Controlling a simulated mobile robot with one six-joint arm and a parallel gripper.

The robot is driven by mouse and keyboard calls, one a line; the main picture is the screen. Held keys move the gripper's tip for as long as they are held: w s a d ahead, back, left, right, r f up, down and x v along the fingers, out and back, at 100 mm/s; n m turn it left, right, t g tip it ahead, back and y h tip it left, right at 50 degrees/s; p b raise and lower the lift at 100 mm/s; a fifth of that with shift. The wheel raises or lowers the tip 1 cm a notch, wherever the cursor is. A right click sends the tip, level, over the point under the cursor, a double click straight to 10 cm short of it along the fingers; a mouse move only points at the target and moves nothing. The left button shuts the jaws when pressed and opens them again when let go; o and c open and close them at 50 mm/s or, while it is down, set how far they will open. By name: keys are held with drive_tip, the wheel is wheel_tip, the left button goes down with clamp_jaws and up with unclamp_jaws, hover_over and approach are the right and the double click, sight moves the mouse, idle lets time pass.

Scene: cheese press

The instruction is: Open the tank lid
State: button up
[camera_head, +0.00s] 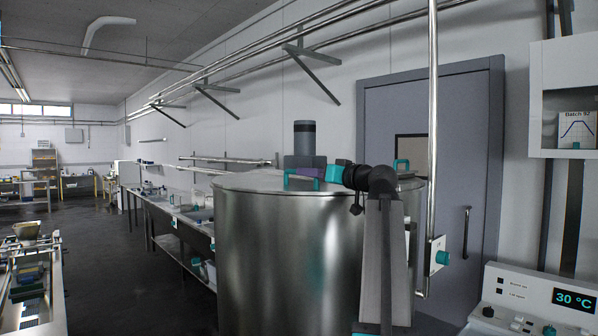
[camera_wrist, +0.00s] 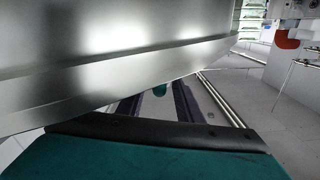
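The tank (camera_head: 290,255) is a large brushed-steel cylinder in the middle of the head view. Its steel lid (camera_head: 245,183) lies across the top and looks closed there. My gripper (camera_head: 336,173) is at the end of my black arm, just right of the first handle; contact is unclear. In the wrist view, a teal and black gripper part (camera_wrist: 150,150) fills the bottom, below a broad steel surface (camera_wrist: 110,50). The fingertips and their gap are hidden.
A vertical pipe (camera_head: 433,120) and a control panel (camera_head: 540,300) reading 30 °C stand at right. A grey door (camera_head: 465,140) is behind. A long bench (camera_head: 180,225) runs back at left, beside open floor (camera_head: 110,270).

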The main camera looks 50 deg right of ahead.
sight(288, 171)
drive_tip(key=shift+w+d+p, duration=0.2)
drive_tip(key=shift+w+p, duration=0.3)
drive_tip(key=shift+w, duration=2.1)
